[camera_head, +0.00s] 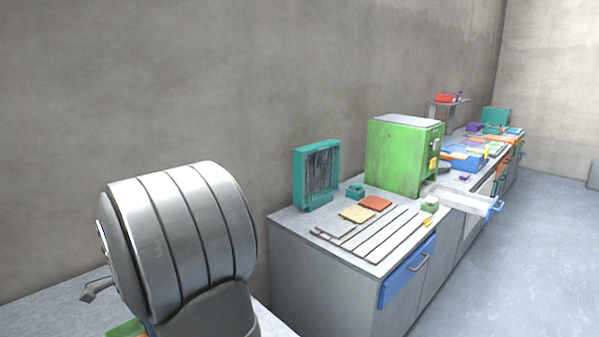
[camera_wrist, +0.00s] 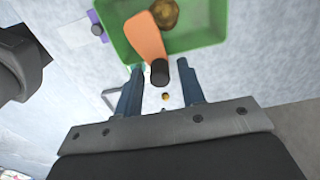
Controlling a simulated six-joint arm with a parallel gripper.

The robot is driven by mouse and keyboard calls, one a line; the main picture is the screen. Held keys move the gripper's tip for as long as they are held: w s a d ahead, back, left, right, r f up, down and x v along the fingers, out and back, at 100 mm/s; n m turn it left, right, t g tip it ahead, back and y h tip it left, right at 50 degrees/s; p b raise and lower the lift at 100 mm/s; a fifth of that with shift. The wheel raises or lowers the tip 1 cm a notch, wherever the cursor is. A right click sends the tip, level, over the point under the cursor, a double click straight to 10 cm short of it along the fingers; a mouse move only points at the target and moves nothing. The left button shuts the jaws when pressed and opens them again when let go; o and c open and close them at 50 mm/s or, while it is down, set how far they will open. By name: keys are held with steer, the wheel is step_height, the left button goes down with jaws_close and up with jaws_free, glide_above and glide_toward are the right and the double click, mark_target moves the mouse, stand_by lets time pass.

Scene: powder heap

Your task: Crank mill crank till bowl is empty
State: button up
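In the wrist view, my gripper (camera_wrist: 160,66) has its two dark fingers apart. A dark cylindrical knob (camera_wrist: 160,76) lies between the fingertips, with a visible gap on each side. An orange crank arm (camera_wrist: 146,38) runs up from the knob over a green box-like body (camera_wrist: 205,34), which looks like the mill. A brownish-gold rounded mass (camera_wrist: 165,12) shows inside the green body at the top edge; I cannot tell whether it is powder. No bowl can be made out for certain.
A grey counter (camera_head: 290,218) on the right carries a green box-shaped machine (camera_head: 395,155), a teal frame (camera_head: 317,172) and flat slats (camera_head: 375,238). An open drawer (camera_head: 462,200) sticks out. A small purple block (camera_wrist: 97,29) lies near the green body.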

jaws_close()
steer(key=shift+s+d, duration=0.95)
steer(key=shift+s, duration=0.65)
steer(key=shift+s+a, duration=0.1)
steer(key=shift+s, duration=0.85)
steer(key=shift+s+a, duration=0.4)
steer(key=shift+s, duration=0.35)
